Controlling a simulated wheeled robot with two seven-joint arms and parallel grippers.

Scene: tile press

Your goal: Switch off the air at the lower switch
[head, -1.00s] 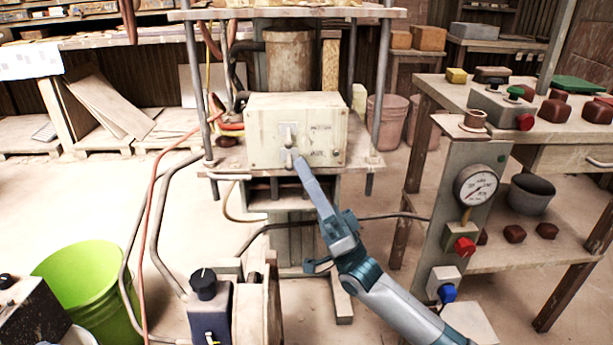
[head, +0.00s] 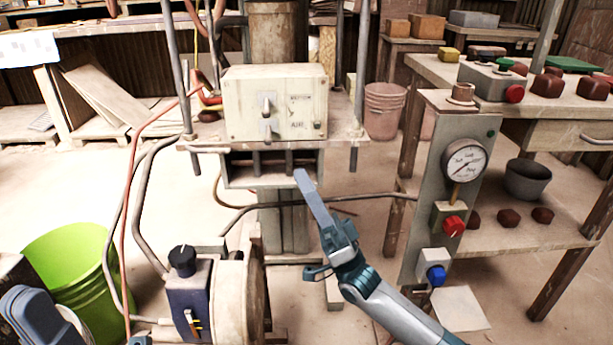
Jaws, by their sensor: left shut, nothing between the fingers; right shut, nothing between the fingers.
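A cream switch box (head: 300,88) stands on the press table in the head view. Its front carries an upper switch (head: 267,104) and a lower switch (head: 267,127), with small dark lettering to their right. The lower switch's lever appears to point down, but it is small. My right gripper (head: 301,174) is shut and empty, below and to the right of the lower switch, clear of it. My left gripper (head: 32,318) is at the bottom left corner, partly cut off by the frame edge, far from the box; it looks shut and holds nothing visible.
A grey panel with a gauge (head: 464,160), a red knob (head: 453,226) and a blue knob (head: 436,275) stands right of my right arm. A green bucket (head: 75,255) and a dark blue box with a black knob (head: 182,262) are at lower left. Hoses run between.

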